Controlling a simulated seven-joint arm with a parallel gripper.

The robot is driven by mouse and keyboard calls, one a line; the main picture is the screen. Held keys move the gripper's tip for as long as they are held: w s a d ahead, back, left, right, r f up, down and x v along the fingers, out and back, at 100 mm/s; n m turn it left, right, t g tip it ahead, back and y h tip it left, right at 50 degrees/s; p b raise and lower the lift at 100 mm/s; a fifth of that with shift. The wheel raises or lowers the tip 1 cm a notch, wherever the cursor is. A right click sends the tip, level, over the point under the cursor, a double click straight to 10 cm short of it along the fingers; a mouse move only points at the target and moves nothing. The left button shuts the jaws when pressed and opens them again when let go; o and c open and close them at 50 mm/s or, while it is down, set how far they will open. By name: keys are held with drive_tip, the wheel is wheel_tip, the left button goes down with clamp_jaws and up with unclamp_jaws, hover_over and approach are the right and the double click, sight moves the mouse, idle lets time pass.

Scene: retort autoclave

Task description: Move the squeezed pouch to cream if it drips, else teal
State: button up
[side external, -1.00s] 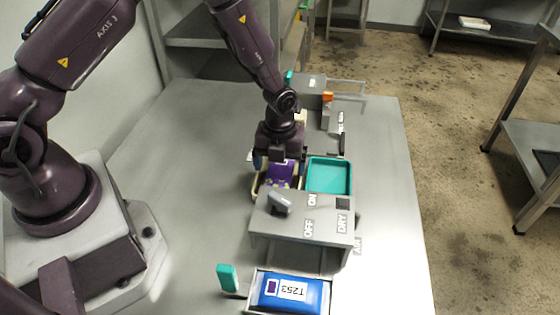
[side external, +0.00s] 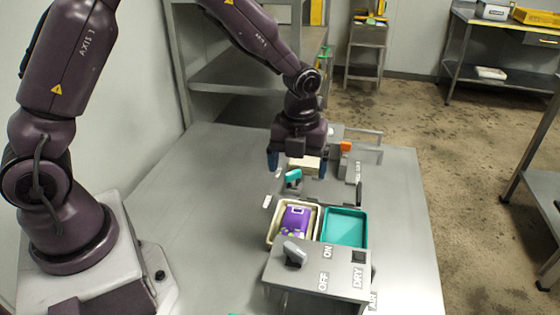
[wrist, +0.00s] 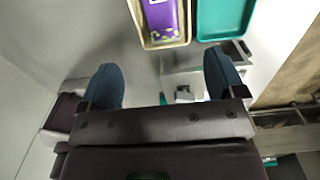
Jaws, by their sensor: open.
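A purple pouch (side external: 297,218) lies in the cream tray (side external: 270,236). In the wrist view the purple pouch (wrist: 164,18) shows yellow-green marks at its lower end; I cannot tell whether these are drips or print. The teal tray (side external: 345,228) stands just right of the cream one and looks empty; the teal tray (wrist: 222,22) is partly cut off in the wrist view. My gripper (side external: 297,163) is open and empty, raised above the table behind the trays. Its two blue fingers (wrist: 163,82) are spread wide with nothing held between them.
A grey panel (side external: 318,268) with a knob and OFF, ON, DRY and AIR labels stands in front of the trays. A teal-handled part (side external: 293,177) and an orange-topped fixture (side external: 346,146) stand behind them. The table's left side (side external: 200,200) is clear.

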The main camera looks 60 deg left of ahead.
drive_tip(key=s+a+r+n+t, duration=0.1)
drive_tip(key=s+r+n+t, duration=0.1)
drive_tip(key=s+r+n, duration=0.55)
drive_tip(key=s+a+r+n+t, duration=0.15)
drive_tip(key=s+r+n, duration=0.25)
drive_tip(key=r+n, duration=0.55)
drive_tip(key=s+r+n+t, duration=0.2)
drive_tip(key=s+n, duration=0.6)
drive_tip(key=n, duration=0.2)
drive_tip(key=shift+s+d+r, duration=0.15)
drive_tip(key=shift+s+d, duration=0.05)
drive_tip(key=shift+s, duration=0.05)
